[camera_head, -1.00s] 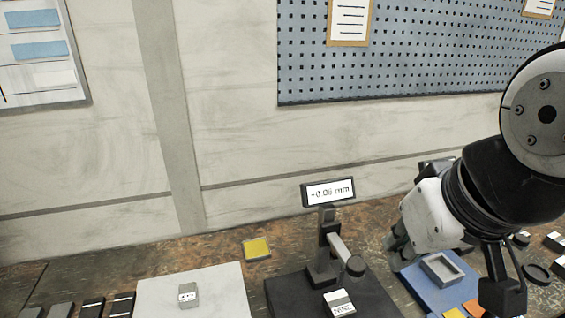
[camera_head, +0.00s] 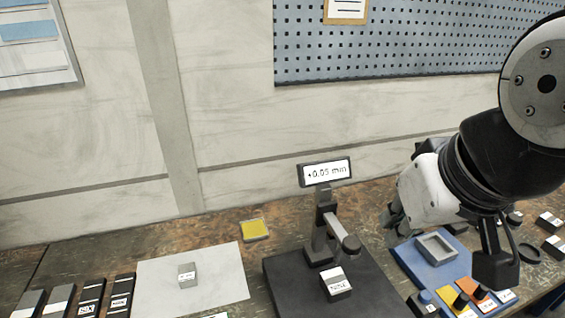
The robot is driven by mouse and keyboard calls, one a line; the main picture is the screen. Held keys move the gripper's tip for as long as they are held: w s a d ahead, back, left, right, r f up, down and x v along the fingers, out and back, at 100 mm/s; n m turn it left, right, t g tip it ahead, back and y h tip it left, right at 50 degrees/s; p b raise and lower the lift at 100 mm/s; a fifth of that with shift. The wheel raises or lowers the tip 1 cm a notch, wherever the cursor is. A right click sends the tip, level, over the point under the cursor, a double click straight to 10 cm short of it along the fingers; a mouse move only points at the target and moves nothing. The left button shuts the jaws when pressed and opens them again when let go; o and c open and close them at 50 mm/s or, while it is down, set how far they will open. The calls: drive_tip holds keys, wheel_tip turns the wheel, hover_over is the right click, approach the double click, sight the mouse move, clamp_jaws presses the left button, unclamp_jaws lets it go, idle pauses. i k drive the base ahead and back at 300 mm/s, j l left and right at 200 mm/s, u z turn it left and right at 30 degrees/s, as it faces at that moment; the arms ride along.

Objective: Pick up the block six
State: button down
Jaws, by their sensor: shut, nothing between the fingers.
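A dark block with a white label that seems to read SIX (camera_head: 87,303) lies at the lower left of the bench, partly cut off by the bottom edge. Another dark labelled block (camera_head: 121,297) lies just to its right. My gripper (camera_head: 394,226) is at the right, at the end of the white wrist, above the bench near the blue board. It is shut and empty, far from the SIX block. A block labelled NINE (camera_head: 336,281) sits on the dark base of the measuring stand (camera_head: 288,272).
The stand's display (camera_head: 325,172) rises mid-bench. A small grey block (camera_head: 187,271) sits on a pale sheet (camera_head: 222,262). Behind is a yellow square (camera_head: 254,229). The blue board (camera_head: 421,265) holds a grey tray (camera_head: 438,248) and knobs. Plain blocks (camera_head: 58,298) lie far left.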

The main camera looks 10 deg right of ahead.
sight(334, 285)
drive_tip(key=k+l+u, duration=0.15)
drive_tip(key=l+u, duration=0.25)
drive_tip(key=k+l+u, duration=0.15)
drive_tip(key=u, duration=0.3)
